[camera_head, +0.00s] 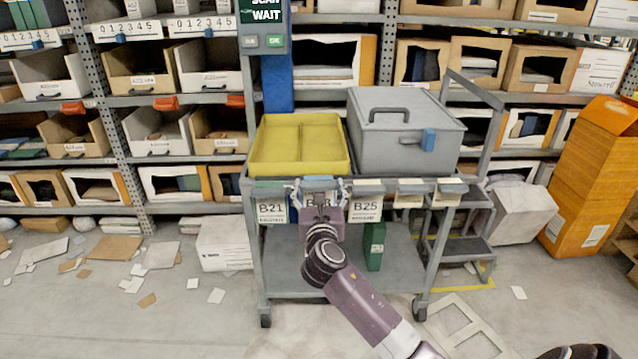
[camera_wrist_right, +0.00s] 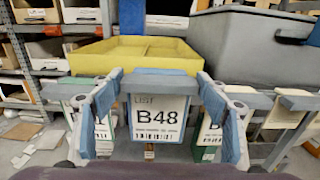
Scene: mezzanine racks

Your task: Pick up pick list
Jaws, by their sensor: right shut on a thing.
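A row of pick list cards hangs along the front edge of the grey cart (camera_head: 245,230). Card B21 (camera_head: 271,209) is at the left and card B25 (camera_head: 366,209) is right of the middle. My right gripper (camera_head: 318,190) is at the cart's front edge between them. In the right wrist view, the pick list B48 (camera_wrist_right: 159,118) with a blue top strip faces me upright between the two blue-padded fingers. My right gripper is shut on it, and in the head view it hides most of this card. My left gripper is not in view.
A yellow divided tray (camera_head: 300,172) and a grey lidded box (camera_head: 385,155) stand on the cart top. A green box (camera_head: 375,246) is on the lower shelf. A step stool (camera_head: 460,240) stands to the right. Scattered papers and cardboard lie on the floor at left.

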